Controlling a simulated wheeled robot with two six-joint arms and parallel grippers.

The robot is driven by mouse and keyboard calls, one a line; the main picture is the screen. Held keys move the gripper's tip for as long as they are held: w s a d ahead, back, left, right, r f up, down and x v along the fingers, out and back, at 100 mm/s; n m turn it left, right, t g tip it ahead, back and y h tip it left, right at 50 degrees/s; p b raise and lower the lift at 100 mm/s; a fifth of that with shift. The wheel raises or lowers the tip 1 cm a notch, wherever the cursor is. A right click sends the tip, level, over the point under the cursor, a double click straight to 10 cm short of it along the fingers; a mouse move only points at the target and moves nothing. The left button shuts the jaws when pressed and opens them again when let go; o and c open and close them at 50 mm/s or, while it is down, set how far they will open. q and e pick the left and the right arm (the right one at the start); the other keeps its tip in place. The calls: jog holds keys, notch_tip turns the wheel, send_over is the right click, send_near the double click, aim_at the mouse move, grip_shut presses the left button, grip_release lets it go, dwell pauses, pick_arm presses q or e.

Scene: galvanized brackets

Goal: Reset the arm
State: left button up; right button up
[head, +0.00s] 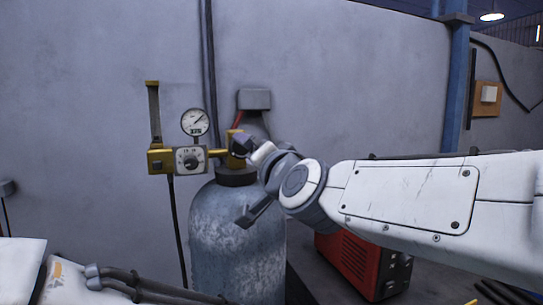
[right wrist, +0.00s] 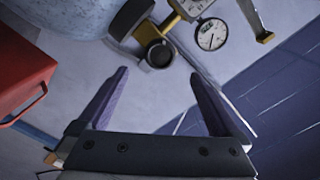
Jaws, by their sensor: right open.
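My right arm reaches in from the right in the head view. Its gripper (head: 240,180) is in front of the upper part of a grey gas cylinder (head: 235,245), close to the brass valve. In the right wrist view the gripper (right wrist: 160,75) has its two dark fingers spread with nothing between them. A round dark knob (right wrist: 158,52) on a brass fitting shows just beyond the fingertips, apart from them as far as I can tell. Part of my left arm (head: 130,285) shows at the bottom left of the head view; its gripper is out of view.
A regulator (head: 188,160) with a round gauge (head: 194,122) and brass parts juts left from the cylinder top. A red machine (head: 362,262) stands at the right of the cylinder, under my right arm. A grey wall and a blue post (head: 456,90) are behind.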

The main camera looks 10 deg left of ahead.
jog(key=s+d+f+n+g+h+b, duration=0.1)
jog(key=s+d+f+n+g, duration=0.2)
jog(key=f, duration=0.6)
jog(key=s+d+f+n+g+h+b, duration=0.1)
jog(key=s+d+f+n+g+h, duration=0.2)
jog(key=f, duration=0.7)
jog(key=s+d+f+n+g+b, duration=0.15)
jog(key=s+f+g, duration=0.3)
jog(key=f, duration=0.45)
jog(key=s+d+f+n+g+h, duration=0.1)
jog(key=s+d+f+g+h, duration=0.1)
jog(key=s+d+f, duration=0.3)
jog(key=s+d+f+n+g+h, duration=0.2)
jog(key=s+d+f, duration=0.4)
jog(key=s, duration=0.5)
jog(key=shift+s+d+h, duration=0.4)
jog(key=shift+d+h, duration=0.1)
jog(key=shift+d, duration=0.55)
jog(key=shift+g, duration=0.25)
